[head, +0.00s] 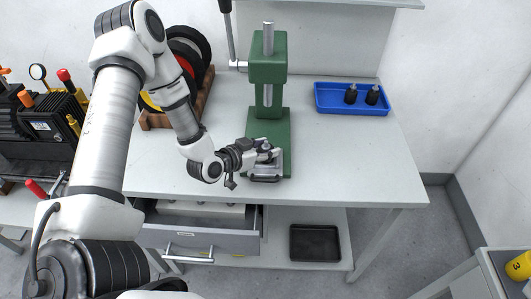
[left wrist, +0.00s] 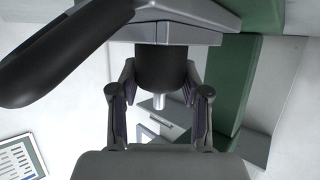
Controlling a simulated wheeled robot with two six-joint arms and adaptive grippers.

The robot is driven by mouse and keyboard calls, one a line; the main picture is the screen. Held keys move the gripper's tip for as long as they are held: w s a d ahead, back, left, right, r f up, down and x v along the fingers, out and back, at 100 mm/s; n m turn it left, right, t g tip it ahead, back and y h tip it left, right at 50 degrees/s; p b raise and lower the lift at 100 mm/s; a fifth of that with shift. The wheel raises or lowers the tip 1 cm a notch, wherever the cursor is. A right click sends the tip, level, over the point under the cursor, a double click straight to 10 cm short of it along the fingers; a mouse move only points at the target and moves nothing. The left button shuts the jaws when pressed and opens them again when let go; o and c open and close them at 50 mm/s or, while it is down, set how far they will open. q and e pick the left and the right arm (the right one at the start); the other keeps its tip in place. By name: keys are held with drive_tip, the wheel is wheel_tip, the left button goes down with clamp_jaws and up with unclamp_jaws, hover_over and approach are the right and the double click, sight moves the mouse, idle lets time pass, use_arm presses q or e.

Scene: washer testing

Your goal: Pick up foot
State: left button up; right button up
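A black round foot with a metal stud (left wrist: 160,72) shows between the fingers of my left gripper (left wrist: 160,95) in the left wrist view. It stands at a grey plate fixture (left wrist: 190,30). The fingertips are beside the foot on both sides. I cannot tell whether they touch it. In the head view my left gripper (head: 266,149) is at the grey fixture (head: 268,174) on the base of the green press (head: 268,71), and hides much of it. Two more black feet (head: 351,94) (head: 372,94) stand stud up in the blue tray (head: 330,109). My right gripper is not in view.
The press column and its lever (head: 229,36) rise just behind my gripper. A wooden rack with coloured discs (head: 189,50) stands to the left. A drawer (head: 215,238) is open below the table.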

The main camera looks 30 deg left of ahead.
use_arm(q)
drive_tip(key=c, duration=0.4)
